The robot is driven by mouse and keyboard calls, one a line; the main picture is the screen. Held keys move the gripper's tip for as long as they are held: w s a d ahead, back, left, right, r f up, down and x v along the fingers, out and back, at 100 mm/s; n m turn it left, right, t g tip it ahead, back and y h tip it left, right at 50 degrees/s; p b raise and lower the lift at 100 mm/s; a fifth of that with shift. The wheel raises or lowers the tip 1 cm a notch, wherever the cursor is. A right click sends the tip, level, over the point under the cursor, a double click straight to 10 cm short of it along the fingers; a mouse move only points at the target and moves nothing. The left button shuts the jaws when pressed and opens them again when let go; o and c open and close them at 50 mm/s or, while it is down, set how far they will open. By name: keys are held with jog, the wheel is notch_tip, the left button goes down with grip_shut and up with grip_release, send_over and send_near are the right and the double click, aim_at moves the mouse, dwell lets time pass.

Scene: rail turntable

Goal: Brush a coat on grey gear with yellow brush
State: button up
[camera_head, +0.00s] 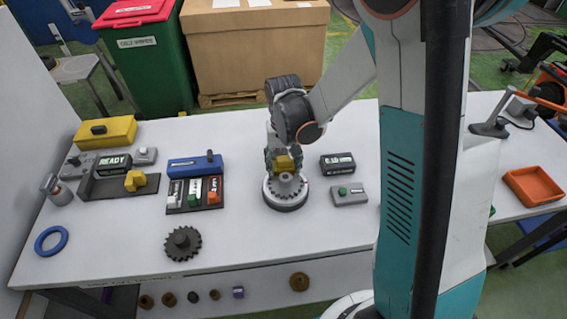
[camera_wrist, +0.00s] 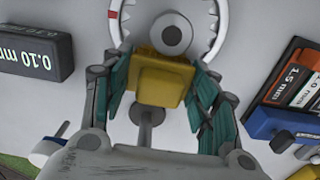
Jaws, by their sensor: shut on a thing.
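A grey toothed gear (camera_head: 287,186) lies on the round turntable just below. In the wrist view a grey round hub (camera_wrist: 171,34) and the pale turntable ring (camera_wrist: 222,25) show beyond the brush. The brush's lower end is hidden, so I cannot tell whether it touches the gear. A darker gear (camera_head: 183,243) lies on the table at front left.
Left of the turntable are a rack of labelled pieces (camera_head: 195,194), a blue box (camera_head: 195,166), a READY display (camera_head: 114,162) and a blue ring (camera_head: 51,240). An orange tray (camera_head: 535,186) is far right.

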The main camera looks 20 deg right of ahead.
jog(key=shift+w+d, duration=0.1)
jog(key=shift+w, duration=0.2)
jog(key=shift+s, duration=0.45)
dwell(0.3)
jog(key=shift+w+b, duration=0.4)
jog(key=shift+w, duration=0.05)
dwell(0.3)
jog(key=shift+s, duration=0.45)
dwell(0.3)
jog(key=shift+w, duration=0.45)
dwell(0.5)
jog(key=shift+r, duration=0.1)
jog(key=shift+r+p, duration=2.05)
jog(key=shift+r, duration=1.4)
jog(key=shift+s+f, duration=0.1)
